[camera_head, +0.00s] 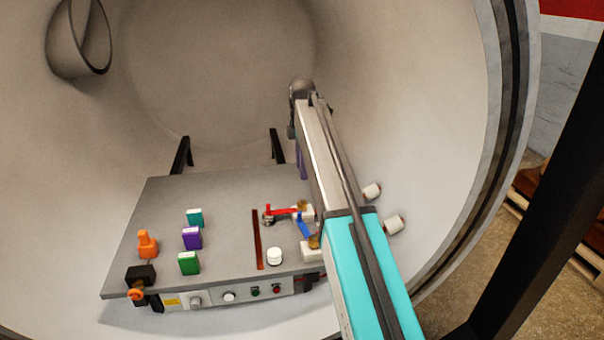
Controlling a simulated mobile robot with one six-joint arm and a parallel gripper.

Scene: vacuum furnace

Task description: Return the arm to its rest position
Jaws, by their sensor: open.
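My arm (362,262) reaches from the bottom right up into the round chamber. Its turquoise and pale link runs to a dark grey joint (300,90) in front of the chamber's back wall. I cannot make out my gripper or its fingertips; anything past that joint is hidden or too small to tell. Behind the arm, a grey panel table (160,215) stands in the chamber, and the arm covers part of its right side.
The table carries an orange piece (148,244), teal (195,217), purple (192,238) and green blocks (188,263), a white knob (275,257), a red lever (284,210) and a blue lever (304,226). White cylinders (393,225) protrude at right. The upper chamber middle is clear.

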